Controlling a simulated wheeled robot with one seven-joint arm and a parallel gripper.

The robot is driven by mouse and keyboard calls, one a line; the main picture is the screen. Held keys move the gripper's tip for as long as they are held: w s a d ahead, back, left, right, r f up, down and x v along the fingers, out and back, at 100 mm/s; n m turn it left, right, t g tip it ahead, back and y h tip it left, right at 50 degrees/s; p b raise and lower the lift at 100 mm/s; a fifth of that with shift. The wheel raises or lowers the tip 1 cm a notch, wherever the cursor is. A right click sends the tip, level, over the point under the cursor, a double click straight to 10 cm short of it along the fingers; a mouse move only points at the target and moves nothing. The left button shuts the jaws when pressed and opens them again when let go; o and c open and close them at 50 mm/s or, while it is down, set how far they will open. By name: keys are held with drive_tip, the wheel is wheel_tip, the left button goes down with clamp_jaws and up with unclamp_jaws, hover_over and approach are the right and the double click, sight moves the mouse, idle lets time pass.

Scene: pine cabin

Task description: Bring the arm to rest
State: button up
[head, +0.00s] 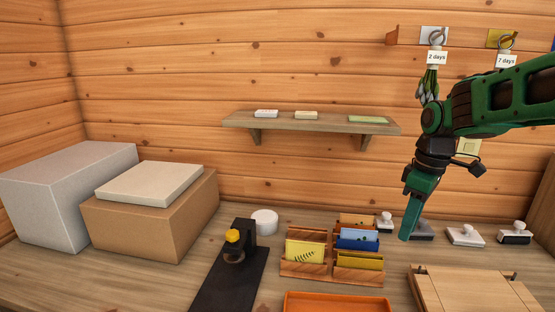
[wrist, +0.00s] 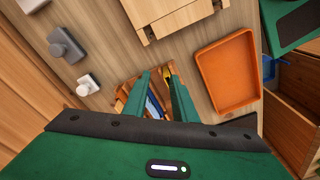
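My arm reaches in from the right in the head view, with my gripper (head: 406,236) pointing down above the workbench, to the right of the card rack (head: 303,271). In the head view the fingers overlap and look like one. In the wrist view my gripper (wrist: 159,78) shows two green fingers apart, with nothing held between them. The rack with its cards (wrist: 153,108) shows beyond and between the fingers, and the fingers hide part of it.
An orange tray (head: 337,302) lies in front of the rack. A black stand (head: 233,275) and boxes (head: 150,220) are left. A shelf (head: 310,123) and hanging bundles (head: 430,82) are on the wall.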

drive_tip(key=s+d+f+m, duration=0.2)
drive_tip(key=s+m, duration=0.3)
drive_tip(key=s, duration=0.3)
drive_tip(key=s+d+f+m, duration=0.2)
drive_tip(key=s+d+m, duration=0.2)
drive_tip(key=s, duration=0.5)
drive_tip(key=s+d+f+m, duration=0.2)
drive_tip(key=s+d+m, duration=0.1)
drive_tip(key=s+m, duration=0.3)
drive_tip(key=shift+s+h, duration=0.3)
drive_tip(key=shift+s, duration=0.85)
drive_tip(key=shift+g, duration=0.3)
drive_tip(key=shift+w+f, duration=0.25)
drive_tip(key=shift+w, duration=0.35)
